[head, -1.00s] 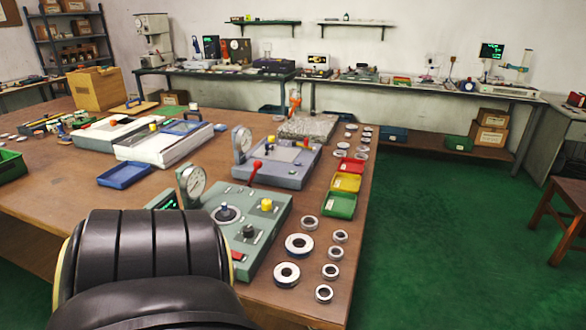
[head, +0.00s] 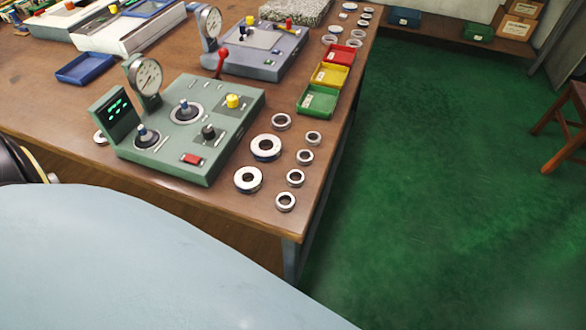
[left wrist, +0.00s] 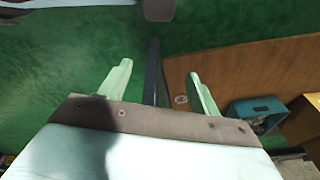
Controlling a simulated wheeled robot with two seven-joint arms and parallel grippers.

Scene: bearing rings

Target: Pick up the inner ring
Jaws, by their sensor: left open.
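Several metal rings lie flat on the wooden table in the head view, near its right front corner. Larger rings, such as this one (head: 248,180) and one behind it (head: 265,147), lie beside the green gauge machine (head: 190,125). A column of smaller rings (head: 295,177) runs along the table edge. I cannot tell which is the inner ring. My left gripper (left wrist: 159,71) shows in the left wrist view, its two pale green fingers apart with nothing between them. It is over the green floor and table edge, away from the rings. My right gripper is not in view.
Red (head: 342,54), yellow (head: 330,75) and green (head: 318,100) trays line the table's right edge. A second gauge machine (head: 252,50) stands behind. A teal bin (left wrist: 258,108) shows in the left wrist view. Green floor (head: 440,190) lies open to the right.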

